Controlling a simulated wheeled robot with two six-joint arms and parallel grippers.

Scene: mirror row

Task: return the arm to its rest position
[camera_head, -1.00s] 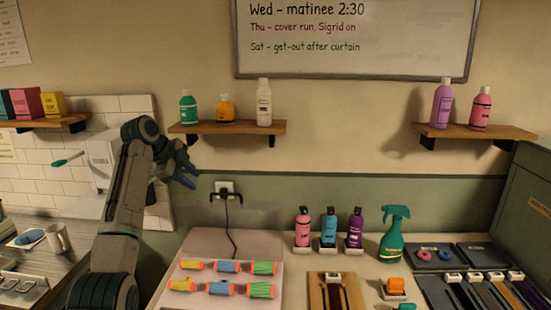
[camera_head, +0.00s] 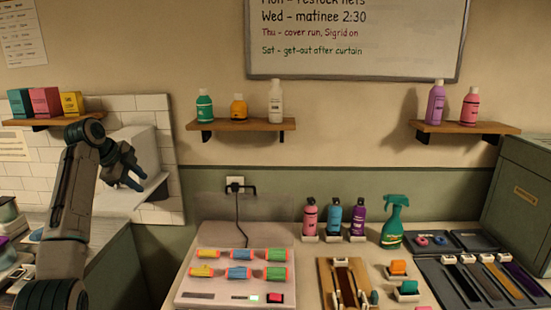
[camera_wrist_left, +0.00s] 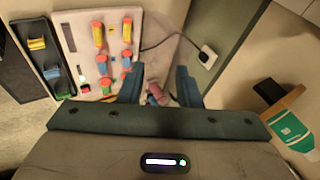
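My left arm rises from the lower left of the head view. Its dark gripper (camera_head: 131,181) hangs in the air in front of the white box on the tiled wall, left of the middle shelf. In the left wrist view the two blue-grey fingers (camera_wrist_left: 159,85) stand apart with nothing held between them; only distant counter things show in the gap. My right arm and gripper are not in view.
A wooden shelf (camera_head: 240,125) with bottles is right of the gripper. Below it, a pale roller panel (camera_head: 190,272) lies on the counter, with bottles and a green spray bottle (camera_head: 393,222) farther right. A right-hand shelf (camera_head: 464,127) holds two bottles.

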